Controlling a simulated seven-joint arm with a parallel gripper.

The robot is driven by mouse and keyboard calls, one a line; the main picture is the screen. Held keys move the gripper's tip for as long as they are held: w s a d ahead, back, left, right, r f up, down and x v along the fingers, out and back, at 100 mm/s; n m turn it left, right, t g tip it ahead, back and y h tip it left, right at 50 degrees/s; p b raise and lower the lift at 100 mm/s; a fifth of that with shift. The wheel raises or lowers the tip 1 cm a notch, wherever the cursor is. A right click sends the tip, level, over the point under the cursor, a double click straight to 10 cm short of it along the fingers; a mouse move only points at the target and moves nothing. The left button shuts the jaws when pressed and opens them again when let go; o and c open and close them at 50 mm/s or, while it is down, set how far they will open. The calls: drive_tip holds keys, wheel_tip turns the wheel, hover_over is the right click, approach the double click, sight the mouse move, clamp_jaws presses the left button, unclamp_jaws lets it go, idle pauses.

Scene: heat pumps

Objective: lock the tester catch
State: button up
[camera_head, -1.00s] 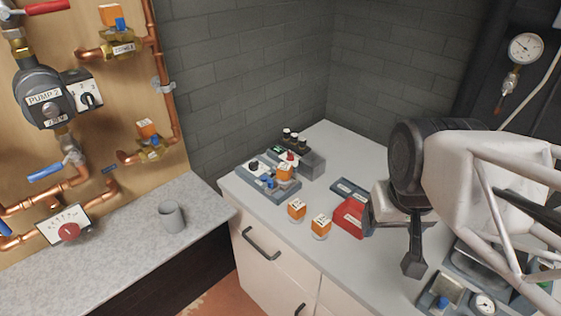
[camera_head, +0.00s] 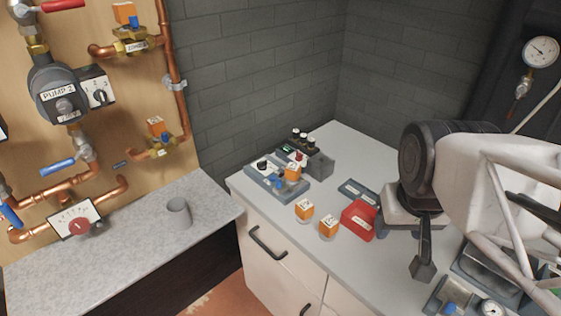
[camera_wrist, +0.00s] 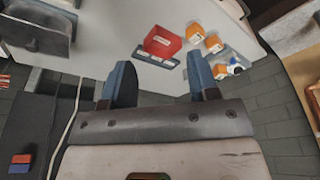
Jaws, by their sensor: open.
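The likely tester (camera_head: 262,183) is a grey-blue unit on the white counter, with a black knob, a blue knob and an orange-topped part (camera_head: 292,171). I cannot make out its catch. In the wrist view it appears small at the upper right (camera_wrist: 236,68), partly cut from clear sight. My gripper (camera_head: 422,262) hangs over the counter at the right, away from the tester, with the red box between them. In the wrist view my gripper (camera_wrist: 162,80) has its two blue-grey fingers apart, with nothing between them.
A red box (camera_head: 358,219), a flat blue-grey tray (camera_head: 357,191) and two orange-topped pieces (camera_head: 304,209) (camera_head: 328,226) lie between the unit and my gripper. A gauge device (camera_head: 490,308) sits at the front right.

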drive_tip(key=shift+w+a+r, duration=0.1)
drive_tip(key=shift+w+a, duration=0.1)
drive_tip(key=shift+w, duration=0.3)
drive_tip(key=c, duration=0.5)
drive_tip(key=w+a+n, duration=0.1)
drive_tip(key=w, duration=0.1)
drive_tip(key=w+a+n, duration=0.1)
drive_tip(key=w+n, duration=0.1)
drive_tip(key=w, duration=0.1)
drive_tip(key=w+a+r+n+g, duration=0.1)
drive_tip(key=w, duration=0.2)
drive_tip(key=shift+a+n+h, duration=0.3)
drive_tip(key=shift+a+n, duration=0.1)
clamp_jaws()
drive_tip(key=w+a+f+n+h, duration=0.1)
drive_tip(key=w+a+f+n, duration=0.2)
drive_tip(key=w+a+n, duration=0.2)
drive_tip(key=w+a+f+n+h, duration=0.1)
drive_tip(key=w+a+f+n, duration=0.3)
drive_tip(key=w+a, duration=0.5)
drive_tip(key=w+a+f+n+g+h, duration=0.1)
drive_tip(key=w+a+f+n, duration=0.2)
drive_tip(key=a, duration=1.1)
drive_tip(key=w+n, duration=0.3)
drive_tip(key=w, duration=0.2)
drive_tip(key=shift+f+h, duration=0.25)
drive_tip(key=shift+h, duration=0.05)
